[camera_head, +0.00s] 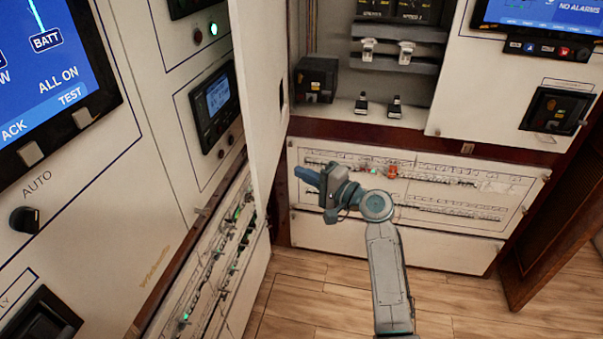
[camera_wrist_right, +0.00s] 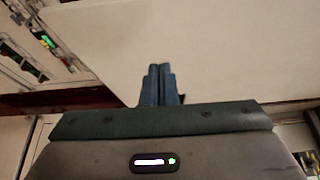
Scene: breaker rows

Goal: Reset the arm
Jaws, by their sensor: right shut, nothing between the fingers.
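My right gripper (camera_head: 306,176) is in front of the lower breaker panel (camera_head: 420,226) in the head view, its blue fingers pointing left toward the open white cabinet door (camera_head: 262,80). In the right wrist view the fingers (camera_wrist_right: 160,84) are together with nothing between them. A pale panel surface (camera_wrist_right: 220,50) fills most of the view beyond them; I cannot tell whether they touch it. My right arm reaches up from the bottom of the head view. My left gripper does not show.
The left wall holds a large blue screen (camera_head: 50,70), a small display (camera_head: 216,103) and a breaker row (camera_head: 215,262). An open bay with switches (camera_head: 380,105) is above the lower panel. Wooden floor (camera_head: 310,300) is clear below. A brown wooden panel (camera_head: 555,230) stands at right.

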